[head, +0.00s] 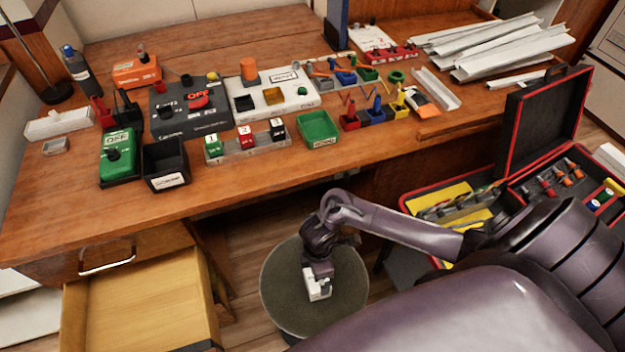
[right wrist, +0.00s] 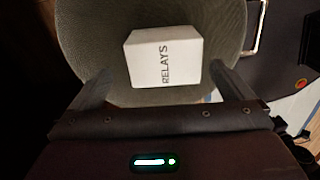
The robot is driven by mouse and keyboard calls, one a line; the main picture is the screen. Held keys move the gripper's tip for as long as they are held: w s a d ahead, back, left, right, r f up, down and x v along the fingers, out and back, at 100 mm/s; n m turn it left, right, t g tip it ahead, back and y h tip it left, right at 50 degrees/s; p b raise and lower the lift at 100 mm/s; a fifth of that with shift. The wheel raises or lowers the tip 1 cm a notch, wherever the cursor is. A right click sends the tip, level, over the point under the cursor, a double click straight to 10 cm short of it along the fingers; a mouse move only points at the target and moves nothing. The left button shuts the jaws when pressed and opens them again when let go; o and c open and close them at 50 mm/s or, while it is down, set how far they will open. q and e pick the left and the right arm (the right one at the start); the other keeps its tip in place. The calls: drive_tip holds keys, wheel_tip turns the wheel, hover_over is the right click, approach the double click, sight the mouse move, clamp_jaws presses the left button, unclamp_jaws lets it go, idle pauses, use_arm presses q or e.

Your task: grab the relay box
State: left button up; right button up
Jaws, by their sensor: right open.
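The relay box is a small white box (right wrist: 163,60) marked "RELAYS". In the right wrist view it lies on a round grey-green surface, between and just beyond my open fingers. In the head view the white box (head: 317,284) shows under my right gripper (head: 318,268), partly hidden by it. My right gripper also shows in the right wrist view (right wrist: 160,88), with its two fingers spread on either side of the box's near end. I cannot tell whether the fingers touch it. My left gripper is not in view.
The round stool top (head: 285,300) stands on the floor below the wooden desk (head: 240,200). An open drawer (head: 140,305) is to the left. An open tool case (head: 410,205) with a red edge is to the right. Switches, bins and breakers crowd the desk.

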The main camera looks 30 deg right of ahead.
drive_tip(key=shift+s+a+f+b, duration=0.1)
drive_tip(key=shift+s+f+b, duration=0.1)
drive_tip(key=shift+f, duration=0.4)
drive_tip(key=shift+s+f+b, duration=0.1)
drive_tip(key=shift+f+b, duration=0.1)
drive_tip(key=shift+f, duration=0.35)
wheel_tip(320, 180, down, 3)
drive_tip(key=shift+a+r+b, duration=0.1)
drive_tip(key=shift+r+b, duration=0.05)
drive_tip(key=shift+b, duration=0.35)
drive_tip(key=shift+f, duration=0.5)
drive_tip(key=shift+w, duration=0.1)
drive_tip(key=c, duration=0.4)
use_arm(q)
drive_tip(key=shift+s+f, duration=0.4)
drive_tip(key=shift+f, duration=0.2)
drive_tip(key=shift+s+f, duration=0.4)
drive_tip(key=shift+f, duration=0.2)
use_arm(e)
drive_tip(key=c, duration=0.6)
drive_tip(key=shift+c, duration=0.2)
